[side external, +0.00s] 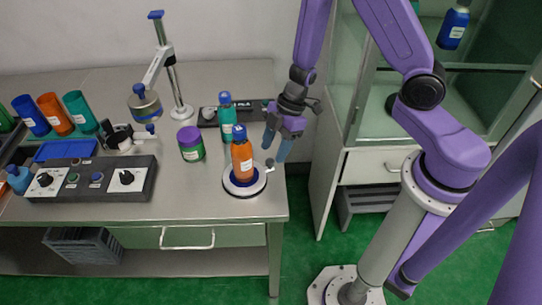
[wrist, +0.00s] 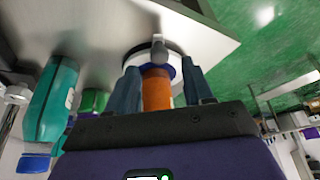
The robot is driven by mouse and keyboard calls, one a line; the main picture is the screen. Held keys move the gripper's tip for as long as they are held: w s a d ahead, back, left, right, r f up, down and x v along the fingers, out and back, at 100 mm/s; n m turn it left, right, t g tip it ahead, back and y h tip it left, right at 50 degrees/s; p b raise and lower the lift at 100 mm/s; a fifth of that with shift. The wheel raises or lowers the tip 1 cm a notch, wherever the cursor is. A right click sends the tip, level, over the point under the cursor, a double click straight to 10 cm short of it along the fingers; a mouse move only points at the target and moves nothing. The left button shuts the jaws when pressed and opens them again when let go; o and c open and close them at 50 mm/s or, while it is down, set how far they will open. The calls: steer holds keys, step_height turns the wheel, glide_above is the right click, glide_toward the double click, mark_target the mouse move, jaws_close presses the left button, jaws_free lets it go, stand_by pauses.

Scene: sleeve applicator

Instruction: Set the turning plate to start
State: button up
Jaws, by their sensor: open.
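The turning plate (side external: 259,186) is a white disc with a dark rim near the table's front right corner. A short grey handle with a round knob (side external: 270,163) sticks out from its right side. An orange bottle (side external: 241,165) with a blue cap stands upright on the plate. My gripper (side external: 275,148) is open and empty, pointing down just right of the bottle, near the knob. In the wrist view, the plate (wrist: 133,56) and its handle (wrist: 158,46) lie beyond my fingertips (wrist: 160,72). The orange bottle (wrist: 157,92) shows between the fingers; contact cannot be told.
A teal bottle (side external: 227,118) and a purple-lidded green jar (side external: 190,145) stand behind and left of the plate. A stand with a post (side external: 175,80) is farther back. A control box (side external: 90,180) with knobs lies at the left. The table edge is close on the right.

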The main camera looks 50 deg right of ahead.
mark_target(270, 160)
steer(key=shift+x, duration=1.8)
jaws_close()
